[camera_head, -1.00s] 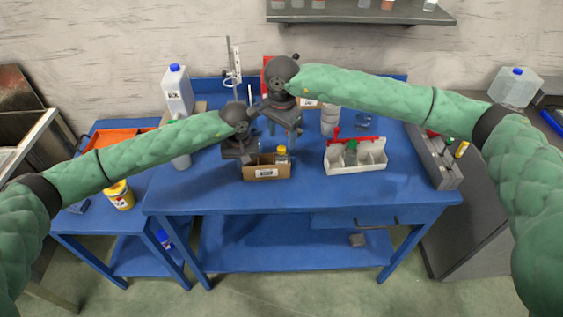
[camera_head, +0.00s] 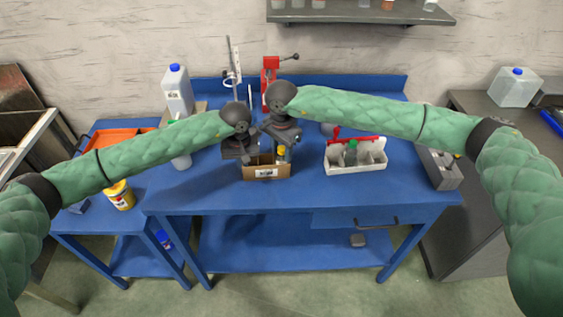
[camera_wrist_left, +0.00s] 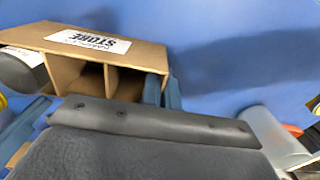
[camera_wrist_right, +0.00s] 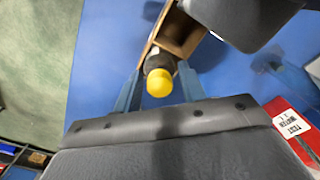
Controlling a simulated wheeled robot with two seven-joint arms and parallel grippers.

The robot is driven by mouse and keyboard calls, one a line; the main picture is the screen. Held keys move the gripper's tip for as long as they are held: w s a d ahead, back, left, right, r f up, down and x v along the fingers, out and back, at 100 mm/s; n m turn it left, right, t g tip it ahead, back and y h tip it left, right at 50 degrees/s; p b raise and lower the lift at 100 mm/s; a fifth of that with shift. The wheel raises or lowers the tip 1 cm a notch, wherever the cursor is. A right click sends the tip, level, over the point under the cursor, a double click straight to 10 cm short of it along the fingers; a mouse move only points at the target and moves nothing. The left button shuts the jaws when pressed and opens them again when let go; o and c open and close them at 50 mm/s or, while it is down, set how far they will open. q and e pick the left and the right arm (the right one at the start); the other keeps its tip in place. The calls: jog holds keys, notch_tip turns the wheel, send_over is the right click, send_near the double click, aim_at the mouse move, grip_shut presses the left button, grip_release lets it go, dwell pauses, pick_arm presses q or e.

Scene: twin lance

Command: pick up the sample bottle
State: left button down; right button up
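The likely sample bottle, dark with a yellow cap (camera_head: 281,151), stands in the right part of a cardboard box (camera_head: 266,173) labelled as a store. In the right wrist view its cap (camera_wrist_right: 160,82) shows between the fingers of my right gripper (camera_wrist_right: 158,92), which is open with a finger on either side. In the head view the right gripper (camera_head: 283,138) is just above the bottle. My left gripper (camera_head: 240,156) is at the box's left side. In the left wrist view its fingers (camera_wrist_left: 92,108) are spread, with no bottle between them; box compartments (camera_wrist_left: 93,78) show there.
A white caddy (camera_head: 357,168) with a green-capped bottle (camera_head: 351,150) stands right of the box. A red-topped stand (camera_head: 270,68) and a white jug (camera_head: 177,92) are behind. The blue table's front strip (camera_head: 300,197) is clear. My two grippers are close together.

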grip_shut()
jog(key=shift+r, duration=0.1)
notch_tip(320, 180, up, 10)
jog(key=shift+f, duration=0.1)
dwell(0.5)
pick_arm(q)
jog(key=c, duration=1.6)
grip_release()
jog(key=shift+r, duration=0.1)
notch_tip(320, 180, up, 12)
jog(key=shift+f, duration=0.1)
